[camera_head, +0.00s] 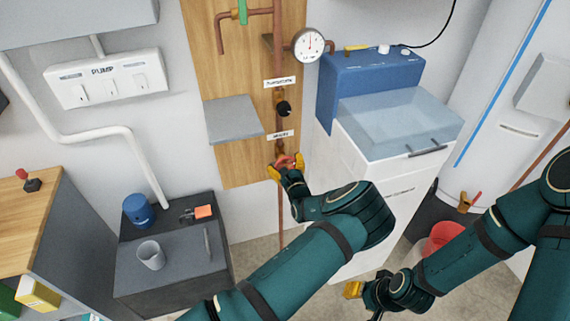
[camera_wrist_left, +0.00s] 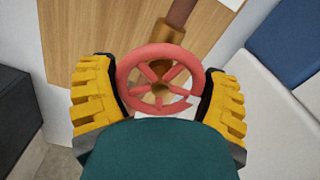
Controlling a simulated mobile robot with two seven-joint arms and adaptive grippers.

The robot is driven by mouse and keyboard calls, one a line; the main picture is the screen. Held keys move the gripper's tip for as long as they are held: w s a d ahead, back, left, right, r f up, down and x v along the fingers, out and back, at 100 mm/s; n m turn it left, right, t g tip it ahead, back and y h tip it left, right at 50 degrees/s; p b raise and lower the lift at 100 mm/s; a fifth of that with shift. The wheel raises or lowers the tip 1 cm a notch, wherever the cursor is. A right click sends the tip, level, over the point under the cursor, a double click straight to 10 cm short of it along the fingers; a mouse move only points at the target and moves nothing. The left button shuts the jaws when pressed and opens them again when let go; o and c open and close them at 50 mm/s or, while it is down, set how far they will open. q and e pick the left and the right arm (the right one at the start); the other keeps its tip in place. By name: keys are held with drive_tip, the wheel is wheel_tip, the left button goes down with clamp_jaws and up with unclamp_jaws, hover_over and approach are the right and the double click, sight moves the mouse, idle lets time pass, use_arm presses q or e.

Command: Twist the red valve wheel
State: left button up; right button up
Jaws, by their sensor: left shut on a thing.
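The red valve wheel (camera_head: 288,160) is on the copper pipe low on the wooden wall panel, below a white label. In the left wrist view the red valve wheel (camera_wrist_left: 160,62) faces me, with a brass fitting behind its spokes. My left gripper (camera_head: 285,168) is at the wheel; in the wrist view its yellow ridged fingers (camera_wrist_left: 158,92) sit on both sides of the rim, shut on it.
A grey shelf (camera_head: 233,119) juts from the panel left of the pipe. A black knob (camera_head: 283,108) and a pressure gauge (camera_head: 308,44) are above the wheel. A white cabinet with a clear lid (camera_head: 395,120) stands at right. A dark cabinet (camera_head: 170,265) stands at lower left.

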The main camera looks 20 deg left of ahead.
use_arm(q)
drive_tip(key=shift+m, duration=0.6)
drive_tip(key=o, duration=1)
drive_tip(key=shift+s, duration=0.1)
drive_tip(key=v, duration=1.2)
